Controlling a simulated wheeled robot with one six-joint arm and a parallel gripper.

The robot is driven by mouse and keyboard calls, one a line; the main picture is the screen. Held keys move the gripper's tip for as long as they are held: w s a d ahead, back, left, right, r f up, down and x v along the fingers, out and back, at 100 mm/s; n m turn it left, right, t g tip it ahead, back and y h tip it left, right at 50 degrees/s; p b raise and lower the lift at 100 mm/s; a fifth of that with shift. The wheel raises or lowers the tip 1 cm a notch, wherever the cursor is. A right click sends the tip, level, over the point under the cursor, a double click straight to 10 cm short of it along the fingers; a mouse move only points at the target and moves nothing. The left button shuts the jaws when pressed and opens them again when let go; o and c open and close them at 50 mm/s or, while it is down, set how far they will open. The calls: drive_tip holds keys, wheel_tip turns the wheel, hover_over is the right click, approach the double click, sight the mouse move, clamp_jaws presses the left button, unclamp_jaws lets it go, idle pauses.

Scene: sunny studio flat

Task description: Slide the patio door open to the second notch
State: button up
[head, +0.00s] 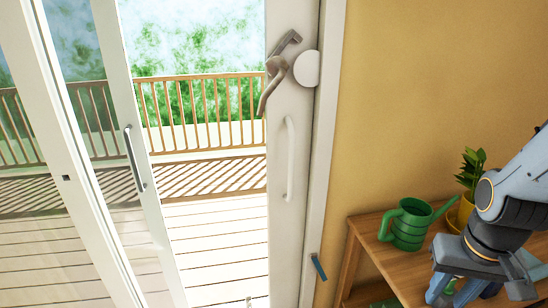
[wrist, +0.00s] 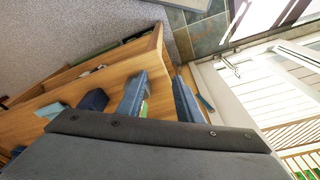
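The patio door (head: 110,60) stands at the left of the head view, a white-framed glass panel with a grey bar handle (head: 133,158) on its upright edge. Between that edge and a white upright (head: 290,215) to its right, the deck shows. The white upright carries a white pull handle (head: 290,158) and a brownish lever (head: 275,75). I cannot make out notch marks clearly. My gripper (head: 457,290) is at the lower right, above the wooden shelf and well apart from the door. In the wrist view its two blue fingers (wrist: 160,85) are apart, with nothing seen held between them.
A wooden shelf unit (head: 365,235) stands against the yellow wall, holding a green watering can (head: 408,228) and a yellow-potted plant (head: 468,175). A dark blue box (wrist: 93,100) shows in the wrist view. A railing (head: 200,110) borders the deck outside.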

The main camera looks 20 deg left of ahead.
drive_tip(key=w+a+n+t+y+b, duration=0.1)
drive_tip(key=w+a+n+t+b, duration=0.1)
drive_tip(key=w+a+t, duration=0.65)
drive_tip(key=n+t+y+b, duration=0.3)
drive_tip(key=n+y, duration=0.3)
drive_tip(key=y, duration=0.5)
approach(293, 159)
drive_tip(key=x, duration=0.3)
drive_tip(key=p+x, duration=0.1)
drive_tip(key=x, duration=0.7)
drive_tip(key=shift+p, duration=0.3)
clamp_jaws()
